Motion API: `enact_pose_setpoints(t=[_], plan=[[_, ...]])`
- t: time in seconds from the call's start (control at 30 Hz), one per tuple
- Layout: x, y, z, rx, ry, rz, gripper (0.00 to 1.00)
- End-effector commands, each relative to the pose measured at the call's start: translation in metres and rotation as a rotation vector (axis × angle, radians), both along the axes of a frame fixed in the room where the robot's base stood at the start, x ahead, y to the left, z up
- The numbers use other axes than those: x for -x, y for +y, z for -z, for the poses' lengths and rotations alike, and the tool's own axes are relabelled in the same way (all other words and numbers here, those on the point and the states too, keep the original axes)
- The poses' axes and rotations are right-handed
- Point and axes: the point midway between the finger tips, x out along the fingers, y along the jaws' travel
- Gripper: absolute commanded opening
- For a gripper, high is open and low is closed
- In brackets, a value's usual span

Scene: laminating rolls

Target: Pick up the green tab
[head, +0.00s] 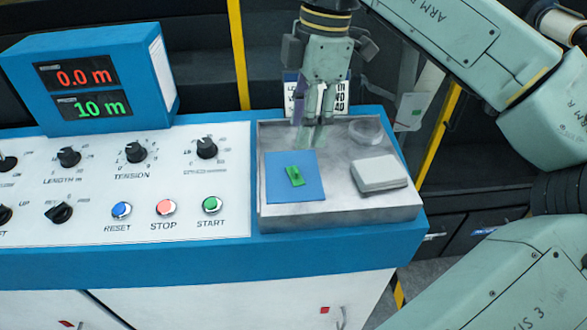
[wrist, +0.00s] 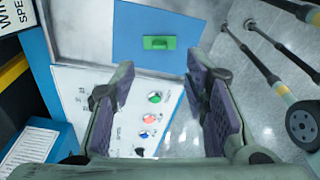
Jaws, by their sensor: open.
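The green tab (head: 295,175) lies on a blue square mat (head: 281,190) in the metal tray (head: 350,207) on the console's right end. In the wrist view the green tab (wrist: 158,43) shows ahead of my fingers, near the middle of the blue mat (wrist: 130,20). My gripper (head: 312,130) hangs above the tray, behind the tab in the head view, fingers pointing down. In the wrist view my gripper (wrist: 158,85) has its two purple-padded fingers wide apart, with nothing between them. The tab is not touched.
A pale grey block (head: 379,173) and a clear round dish (head: 366,130) sit in the tray's right side. A console (head: 120,185) with knobs and coloured buttons lies left of the tray. A blue display box (head: 90,80) stands at the back left.

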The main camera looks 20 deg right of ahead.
Motion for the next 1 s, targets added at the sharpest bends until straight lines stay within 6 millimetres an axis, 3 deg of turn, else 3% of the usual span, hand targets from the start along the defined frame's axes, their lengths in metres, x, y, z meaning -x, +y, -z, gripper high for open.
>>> enact_pose_setpoints(t=[0.1,0.33,0.6,0.87,1.0], plan=[[0.000,0.004,0.026,-0.004,-0.001,-0.005,0.42],[-0.001,0.007,0.042,-0.004,-0.002,-0.006,0.42],[-0.001,0.014,0.083,-0.005,-0.002,-0.008,0.42],[-0.001,0.015,0.084,-0.005,-0.003,-0.007,0.42],[-0.001,0.015,0.084,-0.005,-0.003,-0.007,0.34]])
